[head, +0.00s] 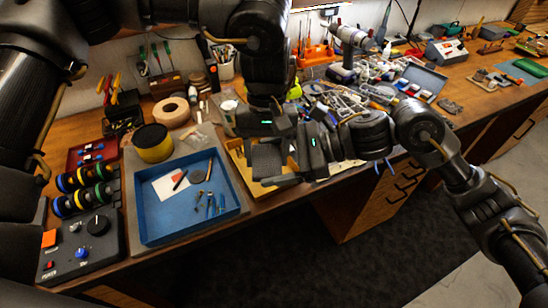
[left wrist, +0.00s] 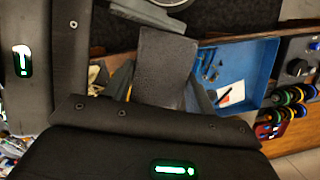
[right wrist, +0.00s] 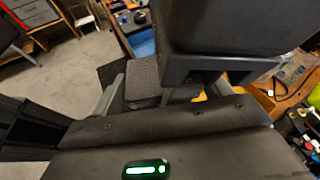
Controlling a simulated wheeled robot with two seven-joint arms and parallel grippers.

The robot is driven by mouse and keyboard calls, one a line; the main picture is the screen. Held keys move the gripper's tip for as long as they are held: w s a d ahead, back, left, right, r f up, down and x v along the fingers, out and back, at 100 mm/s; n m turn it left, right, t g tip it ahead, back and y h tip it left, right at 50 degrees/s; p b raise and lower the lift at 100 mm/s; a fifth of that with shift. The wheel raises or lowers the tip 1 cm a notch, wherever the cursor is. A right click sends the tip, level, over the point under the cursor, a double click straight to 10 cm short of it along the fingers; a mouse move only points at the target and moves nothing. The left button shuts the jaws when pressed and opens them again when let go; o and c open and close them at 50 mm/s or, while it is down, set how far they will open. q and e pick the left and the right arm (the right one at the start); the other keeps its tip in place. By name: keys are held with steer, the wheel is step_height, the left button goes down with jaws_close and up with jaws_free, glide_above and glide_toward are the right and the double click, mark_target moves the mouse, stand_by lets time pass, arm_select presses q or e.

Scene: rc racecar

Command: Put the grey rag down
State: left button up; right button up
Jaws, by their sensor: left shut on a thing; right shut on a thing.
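The grey rag (head: 267,160) is a dark, folded, textured piece held above the front of the workbench, over a wooden tray (head: 237,167). My left gripper (head: 268,135) comes down on it from above and is shut on it. In the left wrist view the rag (left wrist: 165,65) shows as a flat grey panel between the fingers. My right gripper (head: 300,155) reaches in from the right and is shut on the same rag. In the right wrist view the rag (right wrist: 145,75) sits between its fingers. Part of the rag is hidden by the two grippers.
A blue tray (head: 160,238) with small tools lies left of the rag. Car parts (head: 340,100) and a drill (head: 350,42) crowd the bench behind and right. The bench's front edge is close below.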

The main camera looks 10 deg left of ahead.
mark_target(267, 145)
arm_select(q)
steer(key=o, duration=1.4)
steer(key=shift+c, duration=0.2)
steer(key=shift+r, duration=0.1)
steer(key=v, duration=1.1)
steer(key=shift+r, duration=0.4)
